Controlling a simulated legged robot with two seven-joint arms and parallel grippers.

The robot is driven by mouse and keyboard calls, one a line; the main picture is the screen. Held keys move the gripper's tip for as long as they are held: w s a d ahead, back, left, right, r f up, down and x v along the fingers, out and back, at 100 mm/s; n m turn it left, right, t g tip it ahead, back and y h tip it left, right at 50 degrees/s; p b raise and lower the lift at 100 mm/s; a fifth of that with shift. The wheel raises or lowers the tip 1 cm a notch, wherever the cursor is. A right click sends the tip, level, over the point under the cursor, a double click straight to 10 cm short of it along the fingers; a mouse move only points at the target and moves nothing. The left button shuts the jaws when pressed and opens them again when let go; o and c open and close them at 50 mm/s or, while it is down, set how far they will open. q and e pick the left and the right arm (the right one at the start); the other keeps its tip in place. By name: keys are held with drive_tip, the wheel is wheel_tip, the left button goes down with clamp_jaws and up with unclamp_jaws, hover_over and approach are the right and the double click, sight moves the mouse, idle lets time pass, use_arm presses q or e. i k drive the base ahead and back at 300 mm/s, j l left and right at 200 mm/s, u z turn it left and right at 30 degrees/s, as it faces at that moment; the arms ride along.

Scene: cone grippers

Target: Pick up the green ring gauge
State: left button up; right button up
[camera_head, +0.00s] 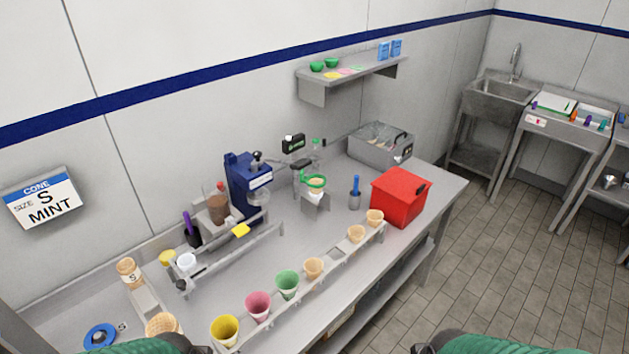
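The green ring gauge (316,181) is near the middle of the counter. It sits by a small grey stand (315,203), around or just beside a light-coloured cone; I cannot tell which. A blue ring (100,336) lies at the near left end of the counter. Green parts of my own body show at the bottom edge, with small dark parts at their inner ends. Neither gripper can be made out, and both green parts are well apart from the green ring.
A front rail holds several cones, including a yellow cup (225,330). A blue machine (247,188) stands left of the green ring. A metal cup with a blue-handled tool (355,193) and a red box (399,197) stand right.

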sight(303, 179)
drive_tip(key=u, duration=1.25)
drive_tip(key=l+u, duration=0.35)
drive_tip(key=l, duration=0.15)
drive_tip(key=l+u, duration=0.35)
drive_tip(key=l, duration=0.15)
drive_tip(key=l+u, duration=0.35)
drive_tip(key=l, duration=0.15)
drive_tip(key=k+l+u, duration=0.2)
drive_tip(key=l+u, duration=0.2)
